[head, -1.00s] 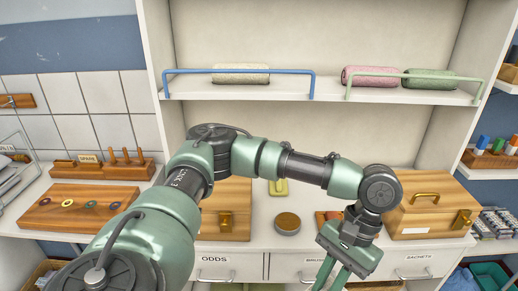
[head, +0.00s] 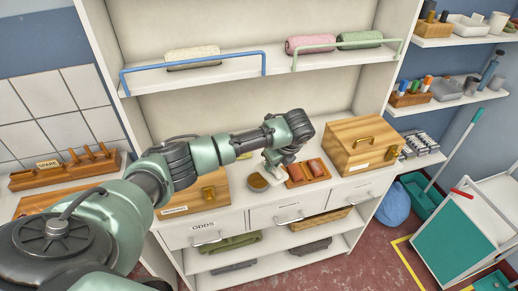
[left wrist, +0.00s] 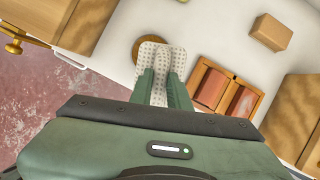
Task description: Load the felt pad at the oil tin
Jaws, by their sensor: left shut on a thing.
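My left gripper (head: 276,163) is shut on a pale, dotted felt pad (left wrist: 162,58), seen between its fingers in the left wrist view. In the head view the pad is small and mostly hidden by the gripper. A round, brown-topped tin (head: 257,182), which looks like the oil tin, stands on the counter just left of the gripper. In the left wrist view the pad overlaps the right part of the tin (left wrist: 118,48). I cannot tell whether they touch. My right gripper is not in view.
A wooden tray (head: 292,185) with two reddish blocks lies right of the tin. Wooden boxes stand on both sides, left (head: 209,197) and right (head: 362,143). A shelf with rolled towels (head: 310,44) and rails runs above. Labelled drawers (head: 197,234) are below the counter.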

